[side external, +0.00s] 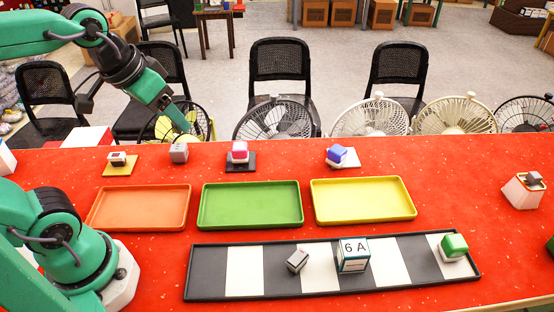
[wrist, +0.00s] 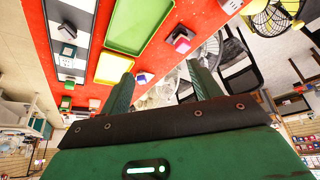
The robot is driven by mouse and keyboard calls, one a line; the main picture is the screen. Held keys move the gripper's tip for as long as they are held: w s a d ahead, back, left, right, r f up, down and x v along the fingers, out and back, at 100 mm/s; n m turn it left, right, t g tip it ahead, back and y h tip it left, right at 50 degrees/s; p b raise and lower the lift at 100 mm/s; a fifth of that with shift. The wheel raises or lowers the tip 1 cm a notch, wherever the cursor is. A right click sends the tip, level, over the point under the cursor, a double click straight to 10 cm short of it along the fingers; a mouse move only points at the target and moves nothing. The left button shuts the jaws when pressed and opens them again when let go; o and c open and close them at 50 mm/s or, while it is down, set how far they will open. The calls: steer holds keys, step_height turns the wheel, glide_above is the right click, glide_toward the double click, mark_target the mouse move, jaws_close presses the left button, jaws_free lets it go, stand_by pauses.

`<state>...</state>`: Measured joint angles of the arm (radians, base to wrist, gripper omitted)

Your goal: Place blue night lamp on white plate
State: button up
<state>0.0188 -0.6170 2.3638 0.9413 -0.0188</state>
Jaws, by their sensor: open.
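The blue night lamp (side external: 337,154), with a blue-purple top and a pale base, stands at the far side of the red table, behind the yellow tray. It sits on or against the left part of the white plate (side external: 353,161); the contact is too small to be certain. In the wrist view the lamp (wrist: 142,77) shows small, beyond the fingers. My gripper (wrist: 163,82) is open and empty, its two green fingers well apart. In the side view, my gripper (side external: 181,120) is above the table's far left edge, well left of the lamp.
Orange (side external: 140,207), green (side external: 250,205) and yellow trays (side external: 363,200) lie empty mid-table. A pink-topped lamp (side external: 239,151) stands on a black plate, left of the blue lamp. A striped tray (side external: 245,272) at the front holds several blocks. Fans and chairs stand behind the table.

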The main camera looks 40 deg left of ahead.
steer(key=shift+s+a+f, duration=0.15)
steer(key=shift+s+f, duration=0.45)
steer(key=shift+s, duration=0.2)
steer(key=shift+s+a+f, duration=0.1)
steer(key=shift+s+f, duration=0.5)
steer(key=shift+s, duration=0.15)
